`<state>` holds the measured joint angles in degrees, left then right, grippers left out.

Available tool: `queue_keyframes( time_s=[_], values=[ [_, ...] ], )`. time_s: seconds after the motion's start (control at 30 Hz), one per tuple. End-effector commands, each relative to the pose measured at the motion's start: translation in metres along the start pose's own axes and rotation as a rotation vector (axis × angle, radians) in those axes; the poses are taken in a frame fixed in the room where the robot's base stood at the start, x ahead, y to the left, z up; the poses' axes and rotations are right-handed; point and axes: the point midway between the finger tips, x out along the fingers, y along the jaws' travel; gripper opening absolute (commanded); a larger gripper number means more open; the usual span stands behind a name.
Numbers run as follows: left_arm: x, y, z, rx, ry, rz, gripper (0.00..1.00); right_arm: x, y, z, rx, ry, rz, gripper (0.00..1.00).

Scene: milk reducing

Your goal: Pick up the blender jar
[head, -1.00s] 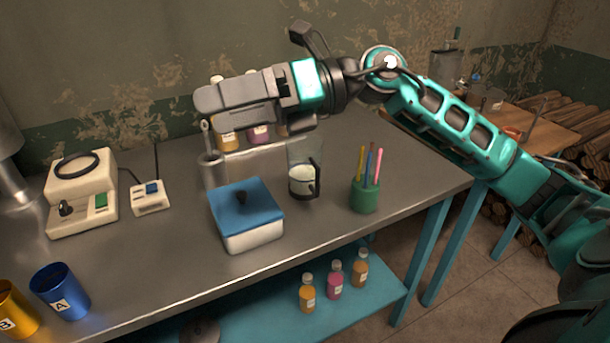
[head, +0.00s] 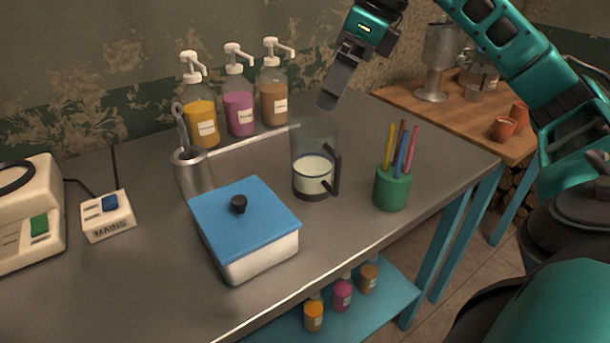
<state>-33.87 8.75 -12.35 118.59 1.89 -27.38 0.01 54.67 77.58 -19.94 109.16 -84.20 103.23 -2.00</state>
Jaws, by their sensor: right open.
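The blender jar (head: 313,175) is a clear jar with a dark base and a dark handle on its right side. It stands upright on the metal table and holds some white liquid. My right gripper (head: 334,98) comes in from the upper right. It hangs above and behind the jar, fingers pointing down and to the left, apart from it and empty. It is open, though from this side its fingers overlap. My left gripper is not in view.
A white box with a blue lid (head: 245,215) stands in front left of the jar. A green pen cup (head: 391,188) stands close on its right. Several pump bottles (head: 238,110) and a metal utensil holder (head: 190,175) stand behind and left. A mains box (head: 107,215) sits further left.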

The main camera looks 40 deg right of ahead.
Motion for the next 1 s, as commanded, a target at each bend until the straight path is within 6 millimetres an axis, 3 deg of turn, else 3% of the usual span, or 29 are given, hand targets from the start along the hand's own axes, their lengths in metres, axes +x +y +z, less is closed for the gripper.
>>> queue_keyframes(
  time_s=[0.3,0.57,0.9,1.0],
  values=[
    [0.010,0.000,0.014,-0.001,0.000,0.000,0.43,0.059,0.001,-0.001,-0.001,0.002,0.004,1.00],
    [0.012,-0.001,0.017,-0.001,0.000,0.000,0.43,0.076,0.001,-0.001,-0.001,0.001,0.003,1.00],
    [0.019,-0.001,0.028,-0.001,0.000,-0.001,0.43,0.121,-0.001,-0.003,-0.002,0.001,0.005,1.00],
    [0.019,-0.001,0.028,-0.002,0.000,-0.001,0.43,0.124,-0.002,-0.002,-0.002,-0.001,0.003,1.00]
  ],
)
